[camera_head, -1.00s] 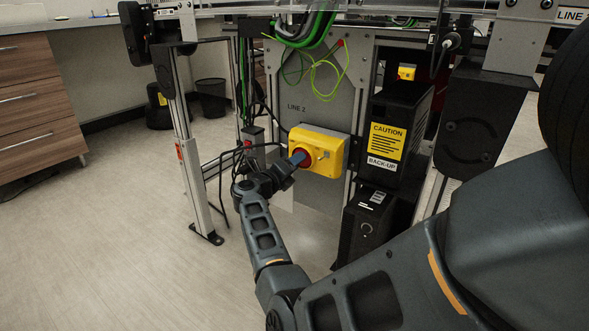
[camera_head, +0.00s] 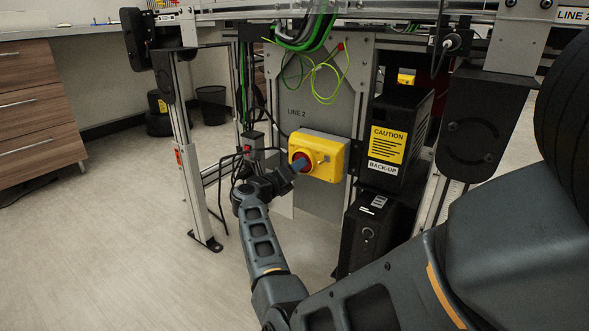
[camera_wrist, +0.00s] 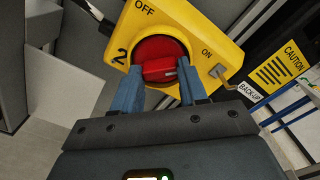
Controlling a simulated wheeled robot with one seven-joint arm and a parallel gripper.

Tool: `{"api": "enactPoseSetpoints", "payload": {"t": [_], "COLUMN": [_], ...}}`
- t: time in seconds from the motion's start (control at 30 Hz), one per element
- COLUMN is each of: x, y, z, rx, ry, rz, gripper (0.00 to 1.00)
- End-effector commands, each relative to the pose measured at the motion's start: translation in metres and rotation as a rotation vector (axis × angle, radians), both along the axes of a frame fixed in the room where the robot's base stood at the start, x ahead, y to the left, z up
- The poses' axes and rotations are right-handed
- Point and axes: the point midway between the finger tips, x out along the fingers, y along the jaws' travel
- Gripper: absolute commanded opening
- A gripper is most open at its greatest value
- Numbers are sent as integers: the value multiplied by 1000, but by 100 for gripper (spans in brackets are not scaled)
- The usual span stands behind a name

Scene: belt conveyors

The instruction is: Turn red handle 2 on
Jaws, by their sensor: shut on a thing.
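Red handle 2 (camera_wrist: 158,70) sits on a yellow switch box (camera_wrist: 196,30) marked "2", "OFF" and "ON". In the wrist view, the handle's bar lies roughly level, with a white mark at its right end, towards the "ON" side. My gripper (camera_wrist: 161,76) has one blue finger on each side of the bar and is shut on it. In the head view, the box (camera_head: 331,158) is mounted on a grey panel labelled "LINE 2". My gripper (camera_head: 300,164) reaches it from the lower left and partly hides the handle.
A black back-up unit (camera_head: 408,125) with a caution label stands right of the box, above another black unit (camera_head: 366,232). Black cables (camera_head: 235,158) hang left of my gripper, beside a metal leg (camera_head: 192,170). Green wires (camera_head: 312,75) hang above. The floor at left is clear.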

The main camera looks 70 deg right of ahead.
Motion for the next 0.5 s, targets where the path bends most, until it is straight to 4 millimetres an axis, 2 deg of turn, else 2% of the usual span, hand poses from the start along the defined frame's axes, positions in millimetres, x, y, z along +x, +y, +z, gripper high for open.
{"api": "enactPoseSetpoints", "payload": {"t": [0.03, 0.27, 0.5], "x": [0, 0, 0], "y": [1, 0, 1], "z": [-2, -1, 0], "rx": [3, 2, 1], "ry": [-1, -1, 0], "rz": [-1, -1, 0], "gripper": [45, 67, 68]}}
